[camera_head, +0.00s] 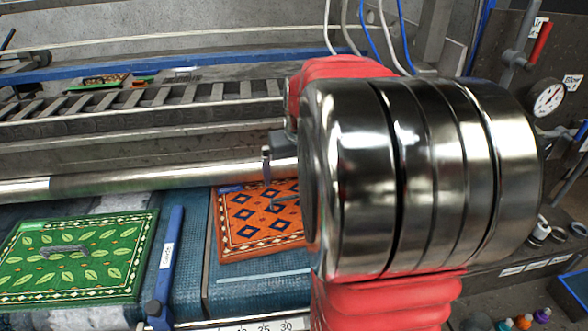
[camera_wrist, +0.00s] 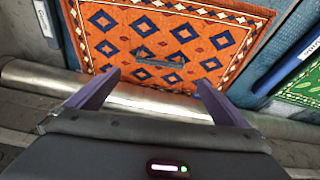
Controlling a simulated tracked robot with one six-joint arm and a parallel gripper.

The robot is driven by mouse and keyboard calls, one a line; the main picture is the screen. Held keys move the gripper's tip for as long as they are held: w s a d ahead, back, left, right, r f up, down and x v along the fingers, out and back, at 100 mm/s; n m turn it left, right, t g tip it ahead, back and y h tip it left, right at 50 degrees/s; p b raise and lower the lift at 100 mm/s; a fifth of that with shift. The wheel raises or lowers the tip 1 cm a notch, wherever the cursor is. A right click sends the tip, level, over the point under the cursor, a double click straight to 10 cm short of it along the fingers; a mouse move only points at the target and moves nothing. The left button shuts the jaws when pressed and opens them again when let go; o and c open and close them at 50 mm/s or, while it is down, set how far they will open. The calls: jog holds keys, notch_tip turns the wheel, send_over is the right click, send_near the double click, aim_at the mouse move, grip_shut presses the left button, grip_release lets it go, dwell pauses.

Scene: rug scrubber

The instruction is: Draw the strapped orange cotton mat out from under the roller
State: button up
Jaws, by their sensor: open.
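The orange mat (camera_head: 240,235) with dark blue diamonds lies on the blue belt, its far edge close to the steel roller (camera_head: 130,182). My arm hides its right part in the head view. In the wrist view the orange mat (camera_wrist: 217,38) lies beyond my fingers, with a grey strap (camera_wrist: 160,63) across its middle. The roller (camera_wrist: 150,98) runs across below the mat there. My gripper (camera_wrist: 156,82) is open and empty, its two purple fingers apart over the roller, with the strap ahead of them. I cannot tell how high the fingers are above the mat.
A green leaf-patterned mat (camera_head: 85,262) with a grey strap lies to the left. A blue divider bar (camera_head: 166,262) stands between the mats. A slatted rack (camera_head: 130,100) runs behind the roller. A pressure gauge (camera_head: 548,99) and pipes are at the right.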

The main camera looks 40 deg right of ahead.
aim_at(291, 199)
jog(key=x, duration=1.2)
jog(key=shift+f, duration=0.15)
jog(key=shift+c, duration=0.4)
jog(key=c, duration=1)
jog(key=shift+s+a, duration=0.1)
jog(key=shift+a, duration=0.05)
